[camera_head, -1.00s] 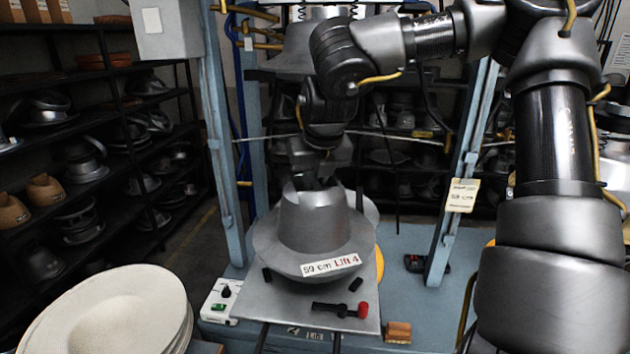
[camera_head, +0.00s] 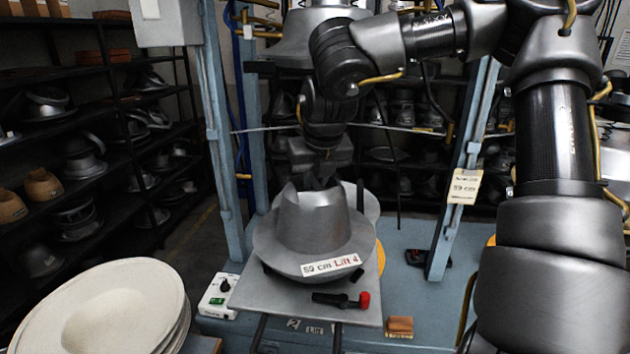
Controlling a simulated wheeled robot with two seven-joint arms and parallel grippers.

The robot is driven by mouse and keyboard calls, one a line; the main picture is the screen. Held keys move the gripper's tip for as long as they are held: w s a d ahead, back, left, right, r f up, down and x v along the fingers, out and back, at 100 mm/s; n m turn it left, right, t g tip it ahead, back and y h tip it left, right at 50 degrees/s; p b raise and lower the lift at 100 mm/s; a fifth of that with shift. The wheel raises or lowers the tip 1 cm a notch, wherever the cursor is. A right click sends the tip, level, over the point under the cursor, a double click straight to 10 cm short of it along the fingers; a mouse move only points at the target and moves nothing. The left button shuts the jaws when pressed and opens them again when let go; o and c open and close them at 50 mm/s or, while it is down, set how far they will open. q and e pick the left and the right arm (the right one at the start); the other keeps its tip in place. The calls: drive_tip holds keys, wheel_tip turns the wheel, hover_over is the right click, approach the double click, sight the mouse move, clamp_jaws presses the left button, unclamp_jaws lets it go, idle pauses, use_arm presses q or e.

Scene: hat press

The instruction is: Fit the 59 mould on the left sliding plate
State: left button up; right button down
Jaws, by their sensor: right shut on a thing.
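The grey metal hat mould (camera_head: 315,228), a crown with a wide brim, carries a label reading "59 cm Lift 4" on its front brim. It is at the sliding plate (camera_head: 366,312), low over it or resting on it; I cannot tell which. My right gripper (camera_head: 318,186) is shut on the top of the mould's crown, reaching down from behind and above. Its fingertips are partly hidden by the crown. A black lever with a red knob (camera_head: 362,300) lies on the plate in front of the brim. My left gripper is out of view.
Blue press posts (camera_head: 222,170) stand either side of the plate. A tag reading 59 cm (camera_head: 464,187) hangs on the right post. Pale felt hats (camera_head: 105,310) are stacked at the lower left. A control box (camera_head: 217,297) and a brown block (camera_head: 399,327) flank the plate's front.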

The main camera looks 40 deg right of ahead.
drive_tip(key=shift+a+r, duration=0.1)
drive_tip(key=shift+r, duration=0.05)
idle(0.9)
drive_tip(key=shift+f+b, duration=0.65)
drive_tip(key=shift+b, duration=0.3)
drive_tip(key=c, duration=1.3)
unclamp_jaws()
drive_tip(key=shift+s, duration=0.1)
drive_tip(key=shift+f, duration=0.15)
drive_tip(key=shift+r, duration=0.4)
drive_tip(key=b+v, duration=0.1)
drive_tip(key=v, duration=0.8)
drive_tip(key=shift+s+a+r+b, duration=0.1)
drive_tip(key=shift+s+a+b, duration=0.1)
drive_tip(key=shift+b, duration=0.1)
drive_tip(key=shift+s+r, duration=0.1)
drive_tip(key=shift+r, duration=0.4)
